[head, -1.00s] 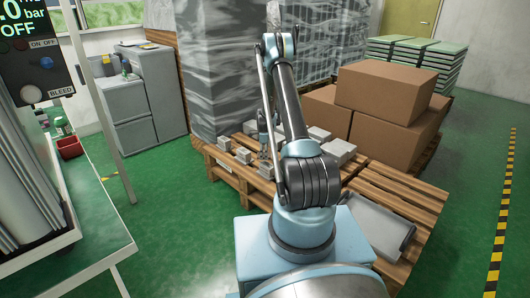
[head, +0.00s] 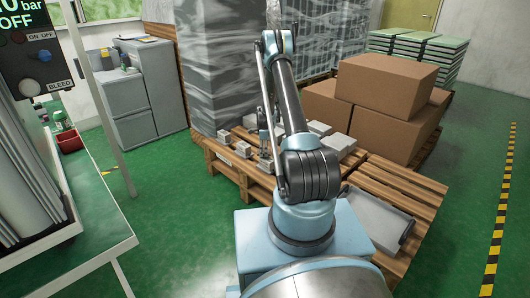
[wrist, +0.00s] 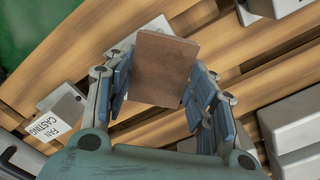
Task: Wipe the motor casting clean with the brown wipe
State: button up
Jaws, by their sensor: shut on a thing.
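My gripper (wrist: 160,92) is shut on the brown wipe (wrist: 163,68), a flat brown block held between its blue-padded fingers. In the wrist view it is above the wooden pallet. A pale casting (wrist: 135,38) shows partly behind the wipe; whether they touch is unclear. A casting labelled "FAN CASTING" (wrist: 63,114) lies to the left. Grey castings (wrist: 293,128) sit at the right, and another (wrist: 272,6) at the top. No motor casting label is readable. In the head view my gripper (head: 264,138) is small and partly hidden by my arm, among the castings.
The pallet (head: 225,165) carries several small castings (head: 243,149). Wrapped stacks (head: 215,70) rise behind, cardboard boxes (head: 395,88) stand right, and a grey tray (head: 378,222) lies at the front right. A bench (head: 75,245) stands left. Green floor is clear between bench and pallet.

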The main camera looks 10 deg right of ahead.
aim_at(270, 160)
jog(key=shift+f, duration=0.9)
dwell(0.3)
jog(key=shift+s+d, duration=0.1)
jog(key=shift+s+d+r, duration=0.1)
jog(key=shift+s+d, duration=0.6)
jog(key=shift+s, duration=0.35)
jog(key=shift+s+d, duration=0.85)
jog(key=shift+s, duration=0.3)
jog(key=shift+w+a, duration=0.45)
jog(key=shift+w, duration=0.2)
jog(key=shift+w+a, duration=0.4)
jog(key=shift+w, duration=0.2)
